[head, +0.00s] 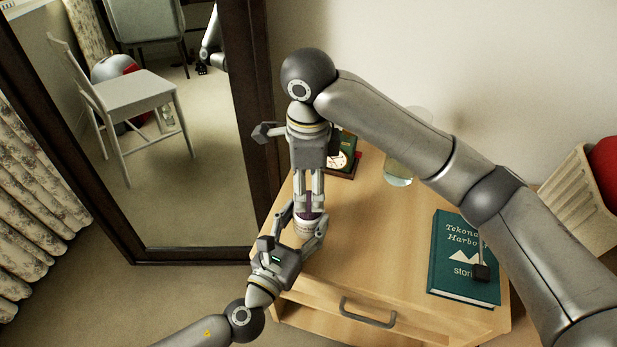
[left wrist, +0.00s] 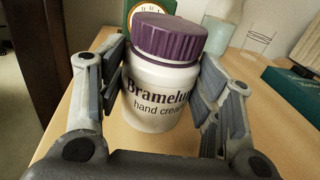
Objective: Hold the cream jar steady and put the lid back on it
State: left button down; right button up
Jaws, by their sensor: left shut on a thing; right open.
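The white hand cream jar (head: 304,232) stands upright on the wooden bedside cabinet, and it fills the middle of the left wrist view (left wrist: 158,103). Its purple lid (left wrist: 168,38) sits on top of the jar; whether it is screwed tight I cannot tell. My left gripper (head: 306,220) is shut on the jar, one finger on each side of its body. My right gripper (head: 309,204) points down above the jar, open, with its fingers around or just above the lid in the head view. It does not show in the left wrist view.
A green clock (head: 343,158) stands behind the jar. A glass (head: 397,172) stands at the back of the cabinet top (head: 385,225). A teal book (head: 455,255) lies at the right. A dark-framed mirror (head: 190,200) stands left, a ribbed bin (head: 575,195) far right.

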jog(key=n, duration=0.4)
jog(key=shift+r, duration=0.2)
jog(key=n, duration=0.5)
jog(key=shift+a+r+n, duration=0.1)
jog(key=shift+r+n, duration=0.1)
jog(key=shift+n, duration=0.2)
jog(key=n, duration=0.5)
jog(key=shift+r, duration=0.2)
jog(key=n, duration=0.5)
jog(key=shift+r+n, duration=0.2)
jog(key=shift+n, duration=0.2)
jog(key=n, duration=0.5)
jog(key=shift+r, duration=0.2)
jog(key=n, duration=0.5)
jog(key=shift+r+n, duration=0.2)
jog(key=shift+n, duration=0.1)
jog(key=n, duration=0.5)
jog(key=shift+r, duration=0.15)
jog(key=n, duration=0.5)
jog(key=shift+r, duration=0.15)
